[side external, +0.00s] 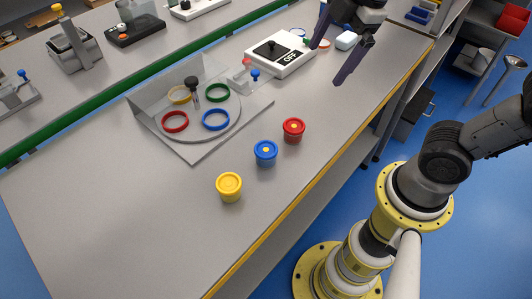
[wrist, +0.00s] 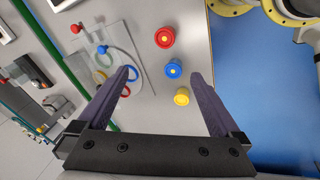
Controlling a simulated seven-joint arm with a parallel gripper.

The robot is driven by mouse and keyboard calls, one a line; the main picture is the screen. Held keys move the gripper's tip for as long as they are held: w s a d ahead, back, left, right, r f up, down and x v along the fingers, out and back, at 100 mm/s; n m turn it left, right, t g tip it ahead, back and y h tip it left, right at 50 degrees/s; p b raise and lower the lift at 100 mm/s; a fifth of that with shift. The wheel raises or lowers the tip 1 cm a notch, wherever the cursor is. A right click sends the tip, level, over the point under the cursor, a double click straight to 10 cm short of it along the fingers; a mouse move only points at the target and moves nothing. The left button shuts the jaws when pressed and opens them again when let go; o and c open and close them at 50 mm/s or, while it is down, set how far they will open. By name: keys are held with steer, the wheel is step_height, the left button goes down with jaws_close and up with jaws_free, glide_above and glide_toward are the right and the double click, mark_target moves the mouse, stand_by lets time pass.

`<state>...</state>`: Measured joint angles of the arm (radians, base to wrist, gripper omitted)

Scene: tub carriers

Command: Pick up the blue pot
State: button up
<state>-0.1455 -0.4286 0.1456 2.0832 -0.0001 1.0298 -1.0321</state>
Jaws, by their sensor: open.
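The blue pot (side external: 265,153) stands upright on the grey bench, between the red pot (side external: 293,130) and the yellow pot (side external: 229,187). It has a small yellow spot on its lid. In the wrist view the blue pot (wrist: 173,69) lies between the red pot (wrist: 165,37) and the yellow pot (wrist: 182,97). My gripper (side external: 324,62) is open and empty, above the bench at the back right of the pots. In the wrist view my gripper (wrist: 163,75) has its fingers wide apart, with the pots seen between them, well below.
A grey carrier (side external: 195,142) with red, blue, green and yellow rings and a dark-knobbed post stands left of the pots. A white device reading OFF (side external: 280,60) is behind. A green strip (side external: 40,148) runs along the bench. The bench in front of the pots is clear.

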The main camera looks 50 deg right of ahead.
steer(key=w+a+f+n+g, duration=0.2)
steer(key=w+a+f+n, duration=0.1)
steer(key=w+a+n, duration=0.15)
steer(key=n+g, duration=0.2)
glide_above(265, 149)
step_height(265, 149, down, 6)
steer(key=shift+h, duration=0.3)
steer(key=f, duration=0.8)
steer(key=shift+w+d, duration=0.15)
steer(key=shift+d, duration=0.25)
steer(key=f, duration=0.2)
steer(key=a+f, duration=0.1)
steer(key=f, duration=0.1)
steer(key=shift+s+f, duration=0.1)
steer(key=shift+s, duration=0.15)
steer(key=shift+f, duration=0.5)
steer(key=c, duration=1.4)
steer(key=shift+r, duration=0.1)
steer(key=shift+c, duration=0.2)
